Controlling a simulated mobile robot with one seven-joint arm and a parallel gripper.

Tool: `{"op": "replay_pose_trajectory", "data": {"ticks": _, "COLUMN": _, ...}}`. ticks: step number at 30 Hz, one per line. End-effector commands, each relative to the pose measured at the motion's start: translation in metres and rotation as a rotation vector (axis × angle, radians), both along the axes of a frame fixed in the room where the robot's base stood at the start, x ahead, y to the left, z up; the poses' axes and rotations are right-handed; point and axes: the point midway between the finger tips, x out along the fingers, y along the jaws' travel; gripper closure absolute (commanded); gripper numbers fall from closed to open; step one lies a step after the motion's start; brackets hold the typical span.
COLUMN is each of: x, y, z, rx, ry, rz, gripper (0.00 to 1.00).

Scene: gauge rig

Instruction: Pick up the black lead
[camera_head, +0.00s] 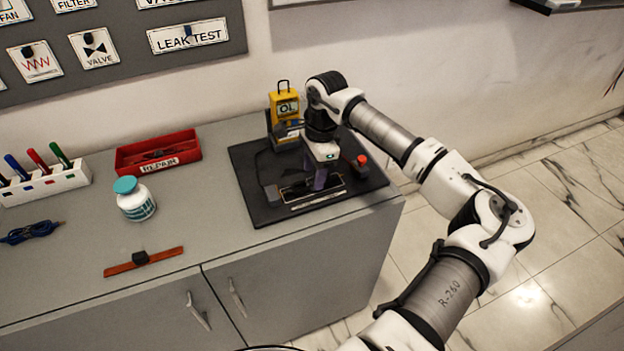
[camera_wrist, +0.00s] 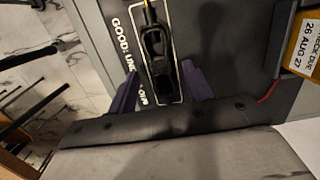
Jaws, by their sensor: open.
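A black lead end (camera_wrist: 155,45), shaped like a clip or plug, lies inside a white outlined rectangle on the black mat. In the wrist view, my gripper (camera_wrist: 159,75) has its two purple fingers apart, one on each side of the black piece. I cannot tell how far above the mat the fingertips are. In the head view, my gripper (camera_head: 320,178) points down over the front part of the black mat (camera_head: 262,212). It partly hides the outlined spot there.
A yellow meter (camera_head: 286,106) stands at the back of the mat; its dated label (camera_wrist: 305,48) shows in the wrist view. A red-topped knob (camera_head: 361,161) is on the right. A red tray (camera_head: 158,152), white jar (camera_head: 135,199) and pen rack (camera_head: 45,184) stand left.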

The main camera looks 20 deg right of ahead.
Motion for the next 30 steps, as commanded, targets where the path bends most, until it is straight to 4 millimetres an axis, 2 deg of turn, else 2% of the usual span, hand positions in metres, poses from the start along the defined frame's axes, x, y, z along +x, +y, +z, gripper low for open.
{"op": "replay_pose_trajectory", "data": {"ticks": 6, "x": 0.0, "y": 0.003, "z": -0.02, "rx": 0.002, "ry": 0.0, "rz": 0.0, "gripper": 0.5}}
{"op": "replay_pose_trajectory", "data": {"ticks": 13, "x": 0.0, "y": 0.003, "z": -0.022, "rx": 0.0, "ry": -0.001, "rz": 0.0, "gripper": 0.51}}
{"op": "replay_pose_trajectory", "data": {"ticks": 24, "x": 0.0, "y": 0.003, "z": -0.022, "rx": 0.0, "ry": -0.001, "rz": 0.0, "gripper": 0.99}}
{"op": "replay_pose_trajectory", "data": {"ticks": 30, "x": 0.0, "y": 0.003, "z": -0.021, "rx": 0.0, "ry": -0.001, "rz": 0.0, "gripper": 1.0}}
